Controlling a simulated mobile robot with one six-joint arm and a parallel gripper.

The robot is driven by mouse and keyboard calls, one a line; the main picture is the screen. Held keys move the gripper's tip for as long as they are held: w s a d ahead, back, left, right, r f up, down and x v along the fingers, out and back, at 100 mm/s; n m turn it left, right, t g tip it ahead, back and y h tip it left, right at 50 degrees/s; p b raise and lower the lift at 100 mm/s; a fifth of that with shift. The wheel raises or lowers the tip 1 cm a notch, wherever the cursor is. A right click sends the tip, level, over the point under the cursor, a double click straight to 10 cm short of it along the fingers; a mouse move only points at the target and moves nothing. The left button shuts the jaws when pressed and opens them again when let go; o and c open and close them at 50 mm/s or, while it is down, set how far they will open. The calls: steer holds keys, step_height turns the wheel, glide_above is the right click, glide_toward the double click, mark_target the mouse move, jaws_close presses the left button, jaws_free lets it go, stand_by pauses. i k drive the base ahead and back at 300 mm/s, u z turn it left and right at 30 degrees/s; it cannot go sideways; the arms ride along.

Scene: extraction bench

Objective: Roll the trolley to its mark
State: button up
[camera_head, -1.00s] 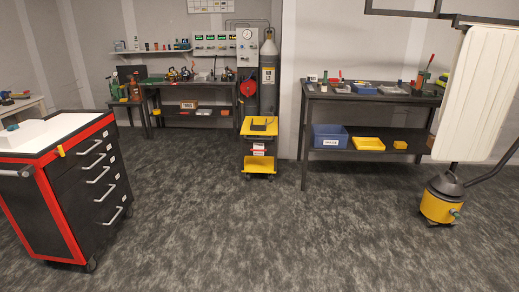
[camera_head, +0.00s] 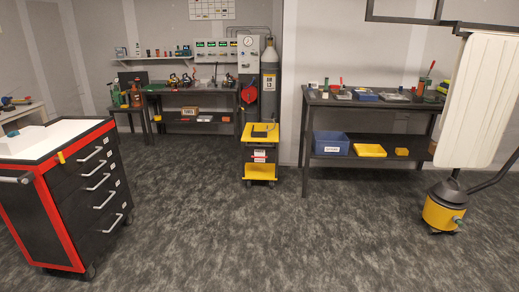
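Two wheeled units are in view, and I cannot tell which is the task's trolley. A red and black tool trolley (camera_head: 100,190) with several drawers and a white top stands at the left. Its grey push handle (camera_head: 14,180) points toward the left edge. A small yellow and black trolley (camera_head: 260,170) stands at the back middle, in front of a grey gas cylinder, with a dark flat item on its top. No floor mark can be made out. My gripper is not in view.
A dark bench (camera_head: 375,105) with a blue bin (camera_head: 331,143) and yellow trays stands at the right. A yellow vacuum cleaner (camera_head: 440,212) stands under a white panel (camera_head: 480,100) at the far right. Another workbench (camera_head: 190,92) is at the back. The middle floor (camera_head: 230,230) is clear.

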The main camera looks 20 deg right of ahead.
mark_target(254, 169)
steer(key=z, duration=0.4)
steer(key=i, duration=2.25)
steer(key=u, duration=0.2)
steer(key=i, duration=0.8)
steer(key=u, duration=0.55)
steer(key=i, duration=0.6)
steer(key=u, duration=0.2)
